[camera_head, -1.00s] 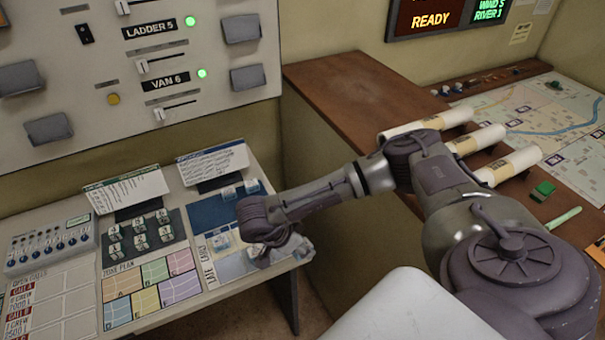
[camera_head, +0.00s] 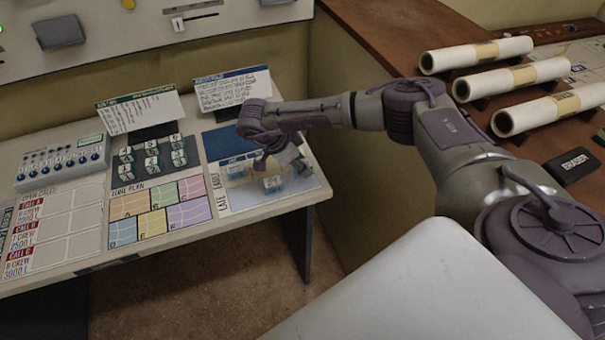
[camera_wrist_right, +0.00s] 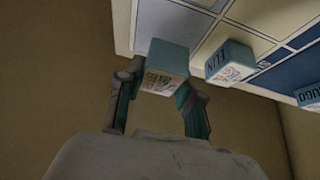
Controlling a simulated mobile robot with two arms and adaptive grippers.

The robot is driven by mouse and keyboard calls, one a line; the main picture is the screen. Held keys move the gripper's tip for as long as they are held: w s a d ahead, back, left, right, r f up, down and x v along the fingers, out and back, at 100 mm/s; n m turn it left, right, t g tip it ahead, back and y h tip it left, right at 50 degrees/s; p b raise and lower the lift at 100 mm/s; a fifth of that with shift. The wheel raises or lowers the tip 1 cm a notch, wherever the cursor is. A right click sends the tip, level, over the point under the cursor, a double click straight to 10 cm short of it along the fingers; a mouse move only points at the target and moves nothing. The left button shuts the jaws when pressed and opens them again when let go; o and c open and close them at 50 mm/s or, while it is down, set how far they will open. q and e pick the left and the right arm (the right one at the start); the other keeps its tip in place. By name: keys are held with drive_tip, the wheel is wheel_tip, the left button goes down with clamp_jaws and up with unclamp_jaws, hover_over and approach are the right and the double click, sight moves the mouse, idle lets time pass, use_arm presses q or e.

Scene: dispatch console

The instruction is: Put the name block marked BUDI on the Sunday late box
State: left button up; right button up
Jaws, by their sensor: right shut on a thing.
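My right gripper (camera_head: 281,157) is over the right part of the late card (camera_head: 243,200), the blue and pale sheet at the table's right end. In the right wrist view the gripper (camera_wrist_right: 160,92) is shut on a small blue-sided block (camera_wrist_right: 166,66) with a pale printed face; I cannot read a name on it. A second block (camera_wrist_right: 230,62) with dark lettering sits on a pale cell beside it. A third block (camera_wrist_right: 309,94) is at the right edge. In the head view, blocks (camera_head: 237,172) and (camera_head: 273,184) show below the gripper. No Sunday late label is readable. My left gripper is out of view.
Two written cards (camera_head: 232,89) stand at the back. Rolled charts (camera_head: 550,107) lie on the brown desk at right.

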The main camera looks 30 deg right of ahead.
wheel_tip(320, 180, down, 3)
drive_tip(key=shift+f+b, duration=0.15)
drive_tip(key=shift+b, duration=0.65)
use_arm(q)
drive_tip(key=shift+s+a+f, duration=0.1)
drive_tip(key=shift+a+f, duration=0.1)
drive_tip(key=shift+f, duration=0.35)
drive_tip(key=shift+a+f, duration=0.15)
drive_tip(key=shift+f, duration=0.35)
use_arm(e)
drive_tip(key=o, duration=1)
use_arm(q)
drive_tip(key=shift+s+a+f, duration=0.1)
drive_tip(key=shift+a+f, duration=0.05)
